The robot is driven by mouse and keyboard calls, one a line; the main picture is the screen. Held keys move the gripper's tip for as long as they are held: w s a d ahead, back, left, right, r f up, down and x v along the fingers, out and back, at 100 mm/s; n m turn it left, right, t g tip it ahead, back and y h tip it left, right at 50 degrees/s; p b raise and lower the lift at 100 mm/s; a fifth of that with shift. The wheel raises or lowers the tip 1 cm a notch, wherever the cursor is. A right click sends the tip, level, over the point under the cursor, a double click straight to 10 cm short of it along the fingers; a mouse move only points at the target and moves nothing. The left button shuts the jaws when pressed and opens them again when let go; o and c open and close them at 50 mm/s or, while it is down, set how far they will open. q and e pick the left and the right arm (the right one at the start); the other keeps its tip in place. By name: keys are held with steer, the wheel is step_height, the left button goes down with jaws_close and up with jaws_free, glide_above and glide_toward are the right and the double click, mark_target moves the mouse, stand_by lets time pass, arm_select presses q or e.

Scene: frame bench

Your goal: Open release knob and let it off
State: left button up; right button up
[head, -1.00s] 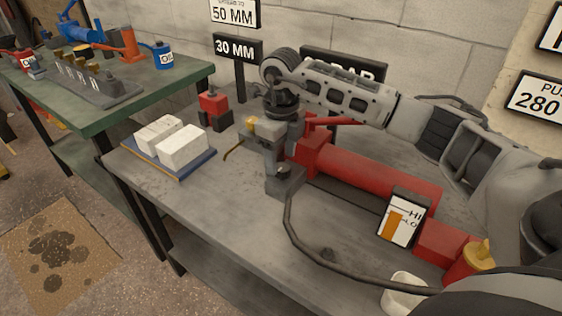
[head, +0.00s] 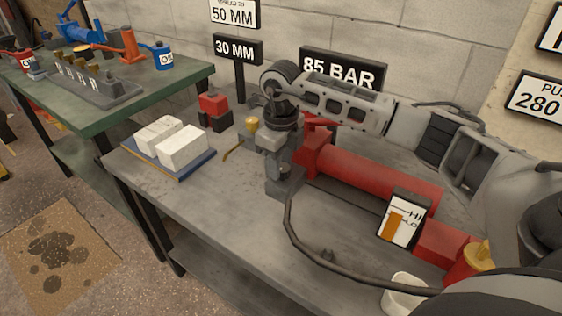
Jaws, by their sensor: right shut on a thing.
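My right gripper (head: 272,143) points down from its wrist over the grey valve block (head: 284,182) at the left end of the red hand pump (head: 375,182). Its jaws are shut on the release knob, which the fingers hide. A brass knob (head: 251,124) and a curved brass piece (head: 233,149) show just left of the gripper, apart from the fingers. A dark hose (head: 300,238) runs from the valve block toward the front right. My left gripper is not in view.
A blue tray with white blocks (head: 183,148) and a red-and-black part (head: 214,110) stand left on the grey bench. A gauge card (head: 401,219) and a white cup (head: 404,290) are at the right. The bench's front left is clear. An "85 BAR" sign (head: 342,70) stands behind my arm.

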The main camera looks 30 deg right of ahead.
steer(key=n+b, duration=0.1)
steer(key=n, duration=0.2)
steer(key=shift+n, duration=0.4)
steer(key=n+b, duration=0.1)
steer(key=n, duration=0.3)
steer(key=shift+s+a+n, duration=0.1)
steer(key=shift+n, duration=0.2)
steer(key=n, duration=0.4)
steer(key=shift+b, duration=0.4)
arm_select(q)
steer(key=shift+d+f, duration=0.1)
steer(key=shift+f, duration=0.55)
arm_select(e)
steer(key=shift+s+n, duration=0.1)
steer(key=shift+n, duration=1.8)
arm_select(q)
steer(key=shift+b, duration=0.3)
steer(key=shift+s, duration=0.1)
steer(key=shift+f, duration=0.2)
arm_select(e)
steer(key=o, duration=1)
steer(key=shift+c, duration=0.2)
steer(key=shift+r, duration=0.1)
